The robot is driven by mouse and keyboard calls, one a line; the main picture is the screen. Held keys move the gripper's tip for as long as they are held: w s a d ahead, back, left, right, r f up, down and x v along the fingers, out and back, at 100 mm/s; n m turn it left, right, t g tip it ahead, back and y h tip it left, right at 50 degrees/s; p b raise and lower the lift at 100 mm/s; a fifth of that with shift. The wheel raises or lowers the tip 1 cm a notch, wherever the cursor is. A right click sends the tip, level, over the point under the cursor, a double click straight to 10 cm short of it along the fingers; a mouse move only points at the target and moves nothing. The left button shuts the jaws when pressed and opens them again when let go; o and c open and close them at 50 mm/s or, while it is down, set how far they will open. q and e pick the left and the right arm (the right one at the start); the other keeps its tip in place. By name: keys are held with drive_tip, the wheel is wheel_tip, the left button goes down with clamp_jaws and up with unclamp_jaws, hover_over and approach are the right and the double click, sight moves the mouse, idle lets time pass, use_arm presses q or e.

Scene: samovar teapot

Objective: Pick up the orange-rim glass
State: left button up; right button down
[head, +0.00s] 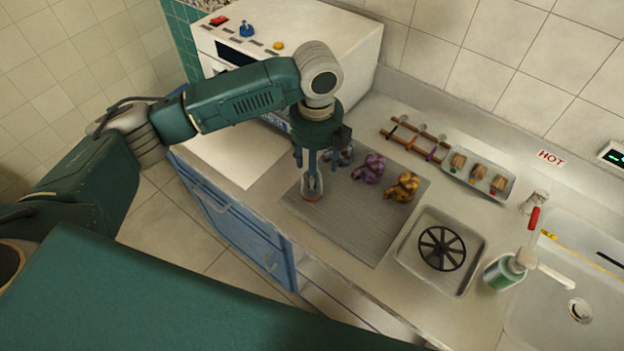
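A small clear glass (312,187) stands near the left corner of the grey ribbed mat (370,225). An orange-red band shows at its lower end. My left gripper (309,177) points down over the mat, with its fingertips at the glass. The fingers overlap the glass in the view, so I cannot tell whether they touch it or are closed on it. My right gripper is not in view.
Blue-grey (345,155), purple (369,168) and yellow-brown (403,187) teapots stand close by on the mat. A white appliance (335,45) stands behind.

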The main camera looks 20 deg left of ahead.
use_arm(q)
drive_tip(key=f, duration=0.1)
drive_tip(key=a+f+p, duration=0.1)
drive_tip(key=f, duration=0.1)
drive_tip(key=shift+w+f, duration=0.15)
drive_tip(key=shift+f, duration=0.15)
drive_tip(key=shift+a+f, duration=0.1)
drive_tip(key=shift+f, duration=0.25)
drive_tip(key=shift+c, duration=0.5)
drive_tip(key=c, duration=1.2)
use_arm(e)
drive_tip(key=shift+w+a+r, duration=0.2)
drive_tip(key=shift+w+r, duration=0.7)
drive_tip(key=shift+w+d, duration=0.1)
